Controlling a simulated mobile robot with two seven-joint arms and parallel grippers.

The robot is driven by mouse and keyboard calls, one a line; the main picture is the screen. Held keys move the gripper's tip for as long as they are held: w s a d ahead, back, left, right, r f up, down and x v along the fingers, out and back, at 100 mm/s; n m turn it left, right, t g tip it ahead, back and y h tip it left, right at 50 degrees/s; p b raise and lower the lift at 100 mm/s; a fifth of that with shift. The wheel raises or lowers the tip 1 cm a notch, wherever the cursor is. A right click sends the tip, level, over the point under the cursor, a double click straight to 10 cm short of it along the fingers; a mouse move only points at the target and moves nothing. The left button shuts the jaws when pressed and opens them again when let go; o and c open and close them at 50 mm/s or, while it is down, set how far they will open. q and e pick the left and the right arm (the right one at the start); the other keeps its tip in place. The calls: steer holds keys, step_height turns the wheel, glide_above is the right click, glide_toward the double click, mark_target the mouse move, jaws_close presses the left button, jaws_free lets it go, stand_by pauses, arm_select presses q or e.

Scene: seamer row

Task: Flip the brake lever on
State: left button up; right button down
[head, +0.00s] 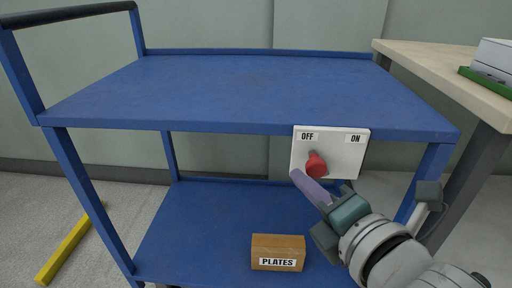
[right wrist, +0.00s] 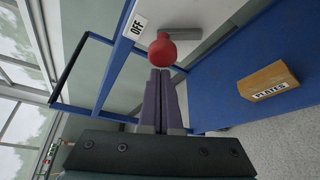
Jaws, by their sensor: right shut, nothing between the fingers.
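The brake lever has a red knob (head: 316,164) on a white plate (head: 350,152) fixed to the front edge of the blue cart (head: 240,90). The plate reads OFF at its left and ON at its right. The knob sits below and just right of the OFF label. My right gripper (head: 295,174) is shut and empty, its purple fingers just below and left of the knob. In the right wrist view the red knob (right wrist: 162,50) is right at the fingertips (right wrist: 160,74); I cannot tell whether they touch. My left gripper is not in view.
A brown box labelled PLATES (head: 278,252) sits on the cart's lower shelf (head: 195,225). The top shelf is bare. A wooden table (head: 440,68) with a green tray (head: 484,82) stands at the right. A yellow bar (head: 68,248) lies on the floor at the left.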

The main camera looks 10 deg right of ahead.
mark_target(317, 166)
steer(key=shift+r, duration=0.1)
steer(key=shift+s+d+r+m+t, duration=0.1)
steer(key=shift+d+r+m+t, duration=0.35)
steer(key=shift+m, duration=0.35)
stand_by(0.5)
steer(key=m+b, duration=0.1)
steer(key=d+m+t+b, duration=0.1)
steer(key=m, duration=0.1)
steer(key=m+t+y+b, duration=0.1)
steer(key=shift+s+d+r+m, duration=0.25)
steer(key=shift+d+r+m, duration=0.05)
steer(key=shift+d, duration=0.05)
steer(key=shift+s+d+r+m+t+h+b, duration=0.15)
steer(key=shift+d+m+t+h+b, duration=0.3)
steer(key=shift+m, duration=0.9)
steer(key=shift+s+d+m+t+h+b, duration=0.15)
steer(key=shift+d+m+t+b, duration=0.5)
steer(key=shift+m, duration=0.65)
steer(key=shift+s+d+r+m+t+h+b, duration=0.15)
steer(key=shift+d+m+t+h+b, duration=0.2)
steer(key=shift+m+t+b, duration=0.7)
steer(key=shift+m+g, duration=0.3)
steer(key=shift+m, duration=0.1)
steer(key=shift+p, duration=0.3)
